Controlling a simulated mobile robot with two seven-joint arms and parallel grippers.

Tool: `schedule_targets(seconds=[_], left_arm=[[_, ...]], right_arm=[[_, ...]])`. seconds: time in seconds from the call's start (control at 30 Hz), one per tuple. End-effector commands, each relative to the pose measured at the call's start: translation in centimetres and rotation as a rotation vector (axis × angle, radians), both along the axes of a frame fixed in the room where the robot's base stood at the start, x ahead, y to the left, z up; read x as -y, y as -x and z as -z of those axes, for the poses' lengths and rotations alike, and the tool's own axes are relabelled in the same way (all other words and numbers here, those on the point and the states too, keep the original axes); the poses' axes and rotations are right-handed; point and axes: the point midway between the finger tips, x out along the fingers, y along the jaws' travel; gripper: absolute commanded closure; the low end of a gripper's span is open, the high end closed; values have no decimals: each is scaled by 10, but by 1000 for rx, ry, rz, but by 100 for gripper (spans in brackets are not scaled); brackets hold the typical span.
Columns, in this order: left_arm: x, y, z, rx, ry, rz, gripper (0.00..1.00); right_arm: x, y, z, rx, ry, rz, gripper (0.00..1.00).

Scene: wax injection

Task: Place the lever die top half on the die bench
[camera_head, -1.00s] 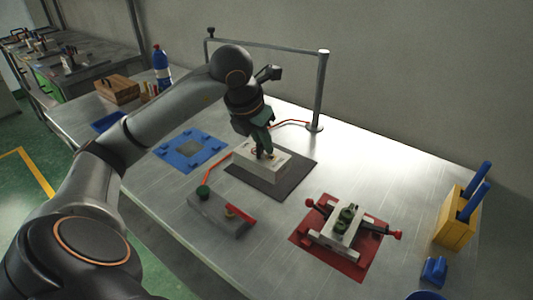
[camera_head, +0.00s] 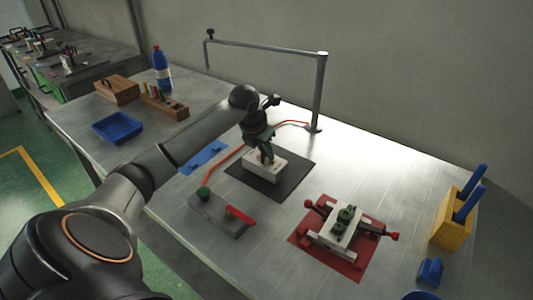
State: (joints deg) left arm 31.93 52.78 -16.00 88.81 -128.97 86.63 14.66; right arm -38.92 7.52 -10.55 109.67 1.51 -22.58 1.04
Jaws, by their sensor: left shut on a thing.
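My left gripper (camera_head: 266,158) comes in from the left and points down, shut on a pale block (camera_head: 257,172), which looks like the lever die top half. The block is at the dark grey mat (camera_head: 271,192) in the middle of the bench (camera_head: 285,235). I cannot tell whether it rests on the mat or hangs just above it. The gripper's fingers hide part of its top. Another pale metal die assembly (camera_head: 337,231) with red-knobbed side handles sits on the red mat (camera_head: 350,267) at right. My right gripper does not show.
A grey injector-like unit (camera_head: 217,216) with a red lever stands in front. A metal post (camera_head: 319,95) with a crossbar stands behind. My left arm partly covers the blue mat (camera_head: 205,158). A yellow holder (camera_head: 453,220) with blue handles stands right, and a blue tray (camera_head: 118,127) left.

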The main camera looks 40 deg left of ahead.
Motion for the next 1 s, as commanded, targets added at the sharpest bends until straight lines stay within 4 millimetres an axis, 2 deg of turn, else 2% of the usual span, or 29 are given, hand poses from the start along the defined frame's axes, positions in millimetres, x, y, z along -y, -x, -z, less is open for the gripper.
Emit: schedule_targets(seconds=[0.1, 0.43, 0.47, 0.7, 1.0], left_arm=[[-1, -1, 8, 7, -1, 0, 100], [-1, -1, 11, 9, -2, 0, 100], [-1, 0, 14, 3, -1, 0, 86], [0, 0, 13, 3, -1, 0, 60], [0, 0, 10, 3, -1, 0, 58]], right_arm=[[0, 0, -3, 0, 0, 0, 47], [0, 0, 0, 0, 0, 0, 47], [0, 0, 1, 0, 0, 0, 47], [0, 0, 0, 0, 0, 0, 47], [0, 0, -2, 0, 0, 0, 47]])
